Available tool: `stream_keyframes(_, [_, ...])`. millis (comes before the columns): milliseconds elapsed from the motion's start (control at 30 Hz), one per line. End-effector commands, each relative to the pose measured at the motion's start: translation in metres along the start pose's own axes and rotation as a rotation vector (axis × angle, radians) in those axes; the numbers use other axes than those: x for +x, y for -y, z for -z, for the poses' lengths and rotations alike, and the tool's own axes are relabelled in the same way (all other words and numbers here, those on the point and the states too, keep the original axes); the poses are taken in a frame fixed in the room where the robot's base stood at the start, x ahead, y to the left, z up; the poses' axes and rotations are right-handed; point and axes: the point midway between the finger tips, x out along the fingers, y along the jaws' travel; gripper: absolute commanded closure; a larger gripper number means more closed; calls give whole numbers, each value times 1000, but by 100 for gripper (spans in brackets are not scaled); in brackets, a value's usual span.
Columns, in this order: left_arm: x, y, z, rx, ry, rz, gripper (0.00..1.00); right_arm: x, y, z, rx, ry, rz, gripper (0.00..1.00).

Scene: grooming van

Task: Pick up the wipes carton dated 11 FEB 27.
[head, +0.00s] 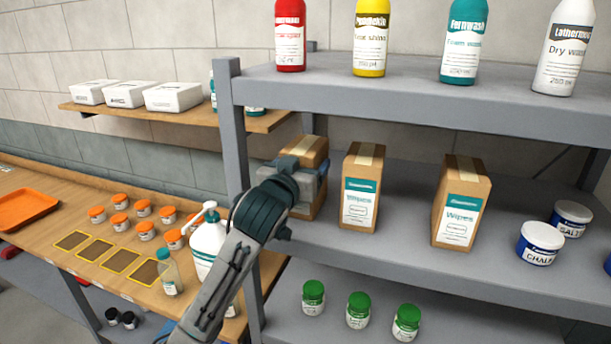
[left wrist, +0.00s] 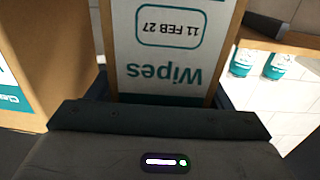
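The wipes carton dated 11 FEB 27 (left wrist: 172,50) fills the middle of the left wrist view, its label upside down there. In the head view this brown carton (head: 309,147) stands leftmost on the middle shelf, its front mostly hidden by my left gripper (head: 304,172). The gripper's fingers lie along both sides of the carton, close to it. I cannot tell whether they press on it. Two like wipes cartons stand to the right, a middle one (head: 361,188) and a right one (head: 461,203); their dates are too small to read. My right gripper is not in view.
The grey shelf post (head: 236,140) is close left of the carton. Bottles stand on the upper shelf (head: 400,90); chalk (head: 540,243) and balm tubs are at the right. Green-lidded jars (head: 358,310) are below. A pump bottle (head: 207,245) stands on the wooden counter.

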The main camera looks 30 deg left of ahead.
Motion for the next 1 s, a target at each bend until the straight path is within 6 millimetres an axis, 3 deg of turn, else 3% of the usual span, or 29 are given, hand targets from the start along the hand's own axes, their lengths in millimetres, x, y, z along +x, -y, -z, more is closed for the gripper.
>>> stream_keyframes(33, [0, 0, 0, 0, 0, 0, 37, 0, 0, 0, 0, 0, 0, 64])
stream_keyframes(200, [0, 0, 0, 0, 0, 0, 70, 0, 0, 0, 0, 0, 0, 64])
stream_keyframes(233, [0, 0, 1, 0, -3, 0, 72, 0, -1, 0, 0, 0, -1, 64])
stream_keyframes(667, [0, 0, 9, -1, -5, 1, 72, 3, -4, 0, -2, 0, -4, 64])
stream_keyframes(1000, [-1, 0, 55, -2, -9, 0, 72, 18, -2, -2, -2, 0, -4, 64])
